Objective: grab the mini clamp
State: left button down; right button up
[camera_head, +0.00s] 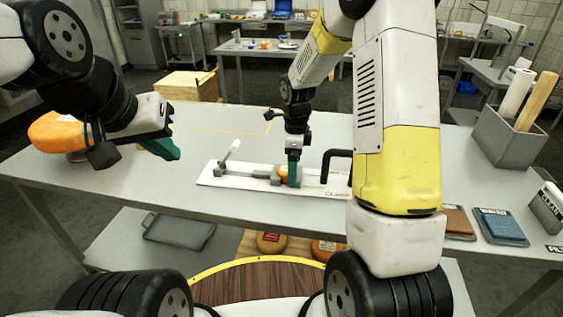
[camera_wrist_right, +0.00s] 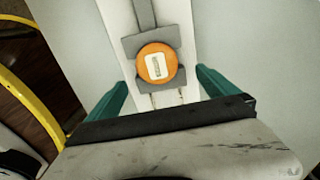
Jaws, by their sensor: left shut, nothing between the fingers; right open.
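A grey clamp-like fixture (camera_head: 262,171), which I take for the mini clamp, lies on a white board (camera_head: 212,180) on the table. In the right wrist view its grey jaws (camera_wrist_right: 149,44) sit around a small round orange piece (camera_wrist_right: 156,66) with a white label. My right gripper (camera_head: 293,174) is over the right end of the fixture. Its teal fingers are open on either side of the orange piece, apart from it in the right wrist view (camera_wrist_right: 162,88). My left gripper (camera_head: 166,149) is shut and empty above the table's left part.
An orange cheese wheel (camera_head: 55,133) is at the table's left, partly behind my left arm. A grey bin (camera_head: 502,142), a blue book-like item (camera_head: 499,226) and a brown one (camera_head: 457,222) are at the right.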

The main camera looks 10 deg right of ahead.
notch_tip(320, 180, down, 2)
jog(key=shift+c, duration=0.2)
jog(key=shift+w+r, duration=0.1)
grip_shut()
